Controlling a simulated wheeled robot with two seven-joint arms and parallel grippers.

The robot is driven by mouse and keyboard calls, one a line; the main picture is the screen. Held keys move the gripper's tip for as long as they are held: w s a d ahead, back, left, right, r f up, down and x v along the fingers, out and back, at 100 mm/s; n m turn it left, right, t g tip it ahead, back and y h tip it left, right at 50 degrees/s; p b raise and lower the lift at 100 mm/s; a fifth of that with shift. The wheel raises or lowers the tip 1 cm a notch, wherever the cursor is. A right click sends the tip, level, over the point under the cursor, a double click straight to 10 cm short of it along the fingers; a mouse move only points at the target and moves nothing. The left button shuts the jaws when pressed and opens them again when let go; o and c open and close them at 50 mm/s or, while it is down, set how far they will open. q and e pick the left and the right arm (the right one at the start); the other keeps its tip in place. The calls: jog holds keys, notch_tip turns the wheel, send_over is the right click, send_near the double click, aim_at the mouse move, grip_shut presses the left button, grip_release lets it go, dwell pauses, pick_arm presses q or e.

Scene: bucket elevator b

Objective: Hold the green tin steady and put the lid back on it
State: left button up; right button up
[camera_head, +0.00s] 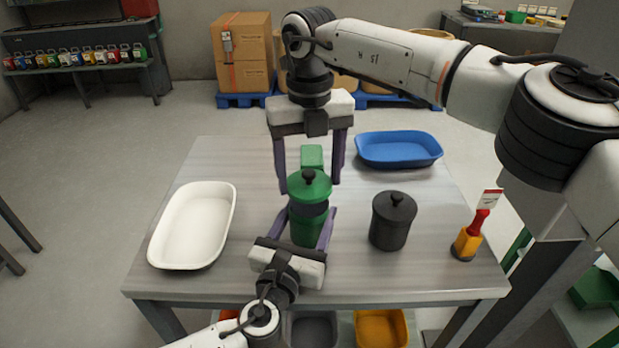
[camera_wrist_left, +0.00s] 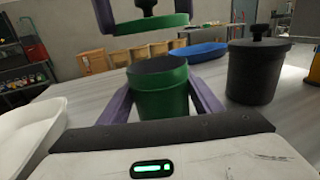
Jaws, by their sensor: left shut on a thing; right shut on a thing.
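The green tin (camera_head: 308,228) stands upright on the table with its top open and dark inside; it also shows in the left wrist view (camera_wrist_left: 160,92). My left gripper (camera_head: 306,213) is shut on the tin's sides from the front. The green lid (camera_head: 309,188), with a black knob, is held level above the tin by my right gripper (camera_head: 310,185), which comes down from above with a finger at each side of the lid. In the left wrist view the lid (camera_wrist_left: 150,24) is apart from the tin's rim, with a clear gap between.
A black lidded canister (camera_head: 392,222) stands right of the tin. A white tray (camera_head: 193,225) is at left, a blue tray (camera_head: 398,149) at back right. A red-and-yellow tool (camera_head: 470,237) is near the right edge. A green block (camera_head: 312,157) shows behind the lid.

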jog(key=shift+f, duration=0.85)
jog(key=shift+f, duration=0.1)
jog(key=shift+f, duration=0.8)
jog(key=shift+f, duration=0.65)
jog(key=o, duration=1.1)
notch_tip(320, 180, up, 12)
jog(key=shift+r, duration=0.1)
